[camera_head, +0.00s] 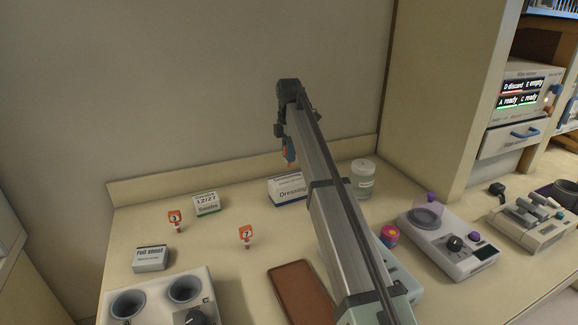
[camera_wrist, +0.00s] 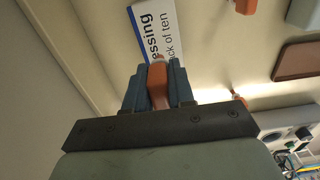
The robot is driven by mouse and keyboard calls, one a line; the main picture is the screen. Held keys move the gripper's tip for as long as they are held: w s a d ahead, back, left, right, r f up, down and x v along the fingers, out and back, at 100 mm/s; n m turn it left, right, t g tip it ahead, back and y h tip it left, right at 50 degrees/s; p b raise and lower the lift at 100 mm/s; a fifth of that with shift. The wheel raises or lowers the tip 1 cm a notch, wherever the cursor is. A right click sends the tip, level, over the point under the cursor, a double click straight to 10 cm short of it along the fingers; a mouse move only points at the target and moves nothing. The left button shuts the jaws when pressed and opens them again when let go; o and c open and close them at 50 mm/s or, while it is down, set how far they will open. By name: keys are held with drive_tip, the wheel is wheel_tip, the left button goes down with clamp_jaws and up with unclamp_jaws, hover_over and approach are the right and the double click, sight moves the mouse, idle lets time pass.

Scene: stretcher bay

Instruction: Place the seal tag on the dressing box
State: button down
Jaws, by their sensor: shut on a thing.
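My gripper (camera_head: 289,155) is shut on an orange seal tag (camera_wrist: 157,84), held between its blue-grey fingers. The tag looks apart from the box, but the exact gap is hard to judge. My arm hides the box's right end in the head view.
Two other orange tags stand on the counter, one marked 3 (camera_head: 175,217) and one marked 7 (camera_head: 246,233). The swabs box (camera_head: 207,204) is left of the dressing box, and a clear jar (camera_head: 362,182) is to its right. A brown tray (camera_head: 300,290) lies in front.

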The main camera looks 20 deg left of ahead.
drive_tip(key=shift+f, duration=2.25)
drive_tip(key=shift+f, duration=0.1)
drive_tip(key=c, duration=1)
unclamp_jaws()
drive_tip(key=shift+o, duration=0.2)
wheel_tip(320, 180, up, 12)
drive_tip(key=shift+r, duration=0.15)
